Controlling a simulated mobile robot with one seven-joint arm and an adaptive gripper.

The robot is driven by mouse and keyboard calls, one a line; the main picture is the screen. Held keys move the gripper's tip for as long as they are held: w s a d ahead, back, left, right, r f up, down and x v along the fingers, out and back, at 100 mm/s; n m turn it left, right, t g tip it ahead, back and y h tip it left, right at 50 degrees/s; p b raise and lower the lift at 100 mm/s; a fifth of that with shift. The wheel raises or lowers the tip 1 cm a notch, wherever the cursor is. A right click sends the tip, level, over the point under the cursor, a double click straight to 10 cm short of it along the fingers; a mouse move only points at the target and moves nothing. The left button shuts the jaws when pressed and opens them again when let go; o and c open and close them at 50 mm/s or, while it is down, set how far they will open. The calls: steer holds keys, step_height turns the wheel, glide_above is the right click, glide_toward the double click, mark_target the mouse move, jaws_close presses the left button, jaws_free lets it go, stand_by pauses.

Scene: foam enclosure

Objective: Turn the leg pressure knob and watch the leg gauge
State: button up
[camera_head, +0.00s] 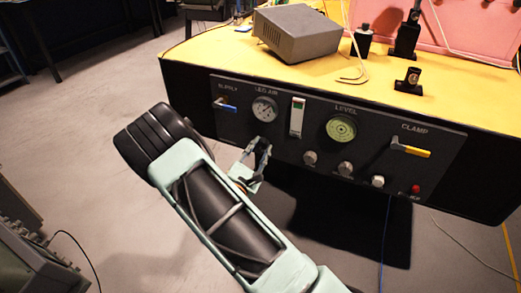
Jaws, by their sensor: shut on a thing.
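The leg gauge (265,109) is a round white dial under the label LEG AIR on the dark front panel (375,138). Its needle is too small to read. My gripper (261,148) is at the panel just below this gauge, shut on what appears to be the leg pressure knob. The knob itself is hidden by the fingers. The gauge face is clear of my arm.
The panel also has a blue supply lever (225,105), a green level dial (341,128), several knobs, a yellow clamp lever (411,150) and a red button (415,189). A grey box (297,32) rests on the yellow top (215,55). Open floor lies left.

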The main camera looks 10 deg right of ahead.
stand_by(0.5)
steer(key=o, duration=1.2)
steer(key=shift+c, duration=0.2)
steer(key=v, duration=1.2)
steer(key=shift+d, duration=0.1)
